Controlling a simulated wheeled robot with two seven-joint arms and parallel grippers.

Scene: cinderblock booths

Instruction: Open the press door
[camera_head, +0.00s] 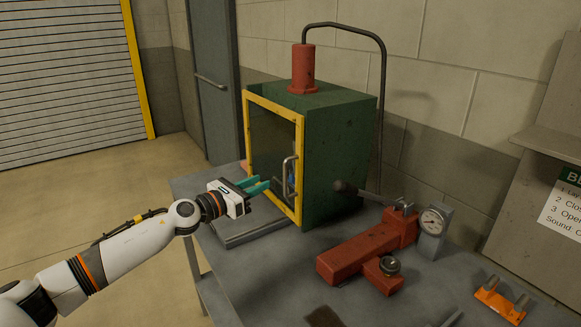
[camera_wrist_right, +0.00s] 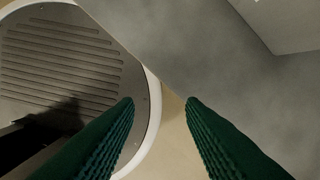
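The press (camera_head: 336,145) is a green box with a red cylinder on top, standing on the grey table. Its door (camera_head: 267,141) has a yellow frame and a dark clear panel, and looks shut. A metal bar handle (camera_head: 289,177) stands upright near the door's right edge. My left gripper (camera_head: 262,186) is in front of the door, its teal fingers pointing at the handle. The fingers look apart, with a small gap short of the handle. My right gripper (camera_wrist_right: 160,100) shows only in the right wrist view, its green ribbed fingers wide apart and empty.
A red hand pump (camera_head: 365,250) with a dark lever and a gauge (camera_head: 432,222) stands right of the press. An orange bracket (camera_head: 500,298) lies at the table's front right. A grey plate (camera_head: 245,228) lies under the left gripper. A black hose arches behind the press.

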